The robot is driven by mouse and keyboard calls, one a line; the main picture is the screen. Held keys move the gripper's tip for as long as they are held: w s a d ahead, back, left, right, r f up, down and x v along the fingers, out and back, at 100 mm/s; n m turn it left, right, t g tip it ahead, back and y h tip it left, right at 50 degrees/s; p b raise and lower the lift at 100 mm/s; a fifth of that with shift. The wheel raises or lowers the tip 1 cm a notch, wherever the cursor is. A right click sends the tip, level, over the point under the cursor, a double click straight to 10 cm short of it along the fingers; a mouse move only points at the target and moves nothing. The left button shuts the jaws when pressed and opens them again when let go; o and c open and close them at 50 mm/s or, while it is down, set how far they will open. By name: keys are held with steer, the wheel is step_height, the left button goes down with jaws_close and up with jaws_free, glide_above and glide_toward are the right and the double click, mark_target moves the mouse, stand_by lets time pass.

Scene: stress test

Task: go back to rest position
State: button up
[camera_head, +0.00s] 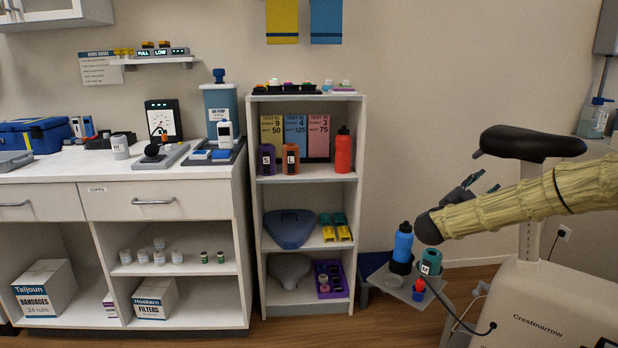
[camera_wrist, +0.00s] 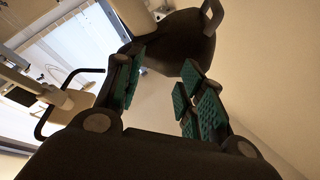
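My gripper (camera_head: 478,187) shows at the right of the head view, at the end of my arm in its yellow sleeve. It is raised in the air beside the black bike saddle (camera_head: 532,143), apart from the shelves. In the wrist view my gripper (camera_wrist: 163,82) has its two fingers with green pads spread, with a clear gap and nothing held between them. The dark saddle (camera_wrist: 178,40) shows beyond the fingertips there.
An exercise bike (camera_head: 545,310) stands at the right, close to my arm. A small stand (camera_head: 415,297) with a blue bottle (camera_head: 403,243) is below my gripper. A white shelf unit (camera_head: 308,182) and a cabinet (camera_head: 215,205) line the wall. The wall between shelf and arm is bare.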

steer(key=s+a+f+n+t+y, duration=0.15)
steer(key=a+f+n+y, duration=0.35)
steer(key=f, duration=0.5)
steer(key=s+a+f+n+t+y, duration=0.1)
steer(key=s+a+f+n+y, duration=0.15)
steer(key=a+f, duration=0.6)
steer(key=s+a+f+n+t+y, duration=0.15)
steer(key=a+f+n+y, duration=0.3)
steer(key=f, duration=0.65)
steer(key=s+a+f+n+g+y, duration=0.2)
steer(key=s+a+f+g+y, duration=0.15)
steer(key=s+f, duration=0.75)
steer(key=s+a+f+n+g+y, duration=0.25)
steer(key=s+a+f, duration=0.25)
steer(key=s+f, duration=0.7)
steer(key=s+f+n+g, duration=0.1)
steer(key=s+f+g, duration=0.15)
steer(key=s, duration=0.85)
steer(key=s+f+g, duration=0.1)
steer(key=s+g, duration=0.3)
steer(key=s, duration=0.6)
steer(key=s+f+n+g, duration=0.1)
steer(key=s+f+g, duration=0.15)
steer(key=s, duration=0.85)
step_height(320, 180, up, 26)
steer(key=p, duration=2.6)
steer(key=shift+d+r+y, duration=0.2)
steer(key=shift+d+y, duration=0.05)
steer(key=shift+y, duration=0.05)
steer(key=shift+s, duration=0.1)
